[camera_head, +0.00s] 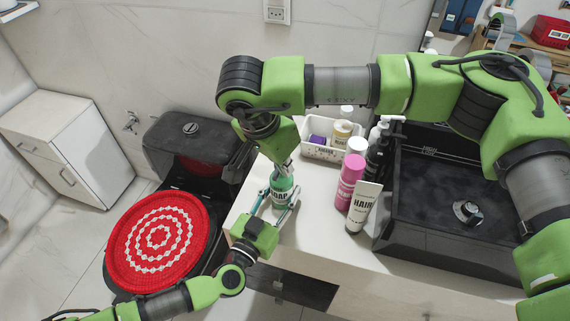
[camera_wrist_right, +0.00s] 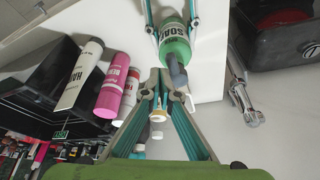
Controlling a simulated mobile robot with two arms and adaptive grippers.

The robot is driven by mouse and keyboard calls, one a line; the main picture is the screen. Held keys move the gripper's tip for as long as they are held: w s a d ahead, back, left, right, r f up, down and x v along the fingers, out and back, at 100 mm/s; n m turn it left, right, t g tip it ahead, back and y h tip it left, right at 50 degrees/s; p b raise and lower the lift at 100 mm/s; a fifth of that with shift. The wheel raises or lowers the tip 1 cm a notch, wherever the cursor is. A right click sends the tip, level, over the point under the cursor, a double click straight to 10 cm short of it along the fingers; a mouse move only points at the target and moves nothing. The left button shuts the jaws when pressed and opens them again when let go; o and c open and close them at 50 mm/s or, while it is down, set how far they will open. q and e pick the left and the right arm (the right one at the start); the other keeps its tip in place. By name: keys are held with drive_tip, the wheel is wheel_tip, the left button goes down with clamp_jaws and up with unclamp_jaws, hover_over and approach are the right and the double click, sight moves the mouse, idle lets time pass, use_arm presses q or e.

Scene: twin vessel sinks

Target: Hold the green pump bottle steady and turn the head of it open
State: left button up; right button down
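The green pump bottle (camera_head: 282,190) stands upright near the counter's left end; its green body also shows in the right wrist view (camera_wrist_right: 175,48). My left gripper (camera_head: 279,198) has a finger on each side of the bottle's body and appears shut on it. My right gripper (camera_head: 285,166) comes down from above at the bottle's top. In the right wrist view its fingertips (camera_wrist_right: 161,74) are close together, beside the dark pump head (camera_wrist_right: 178,76). I cannot tell whether they touch the head. The pump head is mostly hidden in the head view.
A pink bottle (camera_head: 349,180) and a white hair tube (camera_head: 363,206) stand right of the green bottle, before the black sink (camera_head: 440,200). A white basket (camera_head: 320,152) stands behind. The counter's (camera_head: 315,245) front is clear. A toilet with a red lid cover (camera_head: 155,240) is left.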

use_arm(q)
drive_tip(key=shift+s+d, duration=0.15)
drive_tip(key=shift+d, duration=0.1)
use_arm(e)
drive_tip(key=shift+a, duration=0.3)
use_arm(q)
drive_tip(key=shift+d, duration=0.1)
use_arm(e)
drive_tip(key=shift+w, duration=0.85)
use_arm(q)
drive_tip(key=shift+s, duration=0.1)
use_arm(e)
drive_tip(key=shift+d, duration=0.15)
use_arm(q)
drive_tip(key=shift+w+a, duration=0.2)
drive_tip(key=shift+a, duration=0.1)
use_arm(e)
wheel_tip(320, 180, up, 10)
drive_tip(key=shift+s+d+f, duration=0.25)
drive_tip(key=shift+s+d, duration=0.05)
drive_tip(key=shift+s, duration=0.05)
use_arm(q)
drive_tip(key=o, duration=1.4)
drive_tip(key=shift+o, duration=0.2)
